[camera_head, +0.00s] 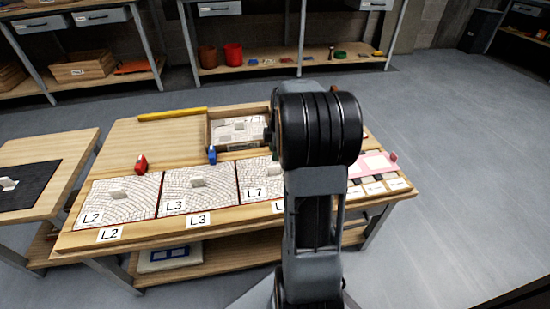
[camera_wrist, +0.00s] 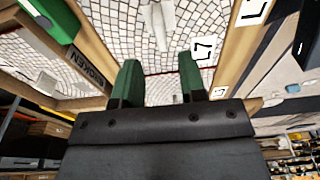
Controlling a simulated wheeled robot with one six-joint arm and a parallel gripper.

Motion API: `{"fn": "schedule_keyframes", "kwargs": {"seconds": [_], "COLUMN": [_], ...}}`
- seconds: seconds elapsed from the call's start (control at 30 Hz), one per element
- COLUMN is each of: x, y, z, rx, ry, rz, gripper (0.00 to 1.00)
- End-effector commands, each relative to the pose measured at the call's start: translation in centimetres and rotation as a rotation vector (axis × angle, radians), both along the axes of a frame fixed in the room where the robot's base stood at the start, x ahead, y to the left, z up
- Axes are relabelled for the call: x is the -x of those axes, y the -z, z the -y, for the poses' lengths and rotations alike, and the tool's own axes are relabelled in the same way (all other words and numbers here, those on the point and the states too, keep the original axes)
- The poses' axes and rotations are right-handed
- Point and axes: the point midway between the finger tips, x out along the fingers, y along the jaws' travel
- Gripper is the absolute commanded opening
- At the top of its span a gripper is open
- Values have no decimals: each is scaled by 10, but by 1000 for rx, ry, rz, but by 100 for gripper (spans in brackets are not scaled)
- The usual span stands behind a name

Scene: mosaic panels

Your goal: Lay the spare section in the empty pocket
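Mosaic sections lie in a row on the workbench, each with a pale raised grip. The L2 section (camera_head: 135,207) is at the left, the L3 section (camera_head: 210,204) beside it, and the L7 section (camera_head: 252,172) third, partly hidden by my arm. The L7 section (camera_wrist: 115,22) also fills much of the wrist view. My gripper (camera_wrist: 158,82) is open, its two green fingers apart over the mosaic with nothing seen between them. My arm hides it in the head view. I cannot make out an empty pocket, or tell which section is the spare.
A wooden tray (camera_head: 209,132) holding mosaic pieces stands behind the row. A side marked BROKEN (camera_wrist: 88,68) shows in the wrist view. A red clamp-like object (camera_head: 141,164) and a blue one (camera_head: 212,155) stand behind the sections. A pink board (camera_head: 372,165) lies right of my arm.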

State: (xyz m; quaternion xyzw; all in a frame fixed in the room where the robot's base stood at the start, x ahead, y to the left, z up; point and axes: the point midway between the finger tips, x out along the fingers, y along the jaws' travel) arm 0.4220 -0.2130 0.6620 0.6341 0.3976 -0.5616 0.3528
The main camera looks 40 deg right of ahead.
Motion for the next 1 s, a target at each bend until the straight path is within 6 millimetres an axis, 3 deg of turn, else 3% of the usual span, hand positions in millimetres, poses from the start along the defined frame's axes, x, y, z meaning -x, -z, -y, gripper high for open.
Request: {"fn": "schedule_keyframes", "kwargs": {"seconds": [0.1, 0.33, 1.0], "x": [1, 3, 3], "y": [-24, -44, -48], "z": [3, 5, 5], "rx": [2, 0, 0], "ry": [0, 0, 0], "rz": [2, 0, -1], "gripper": [38, 38, 38]}}
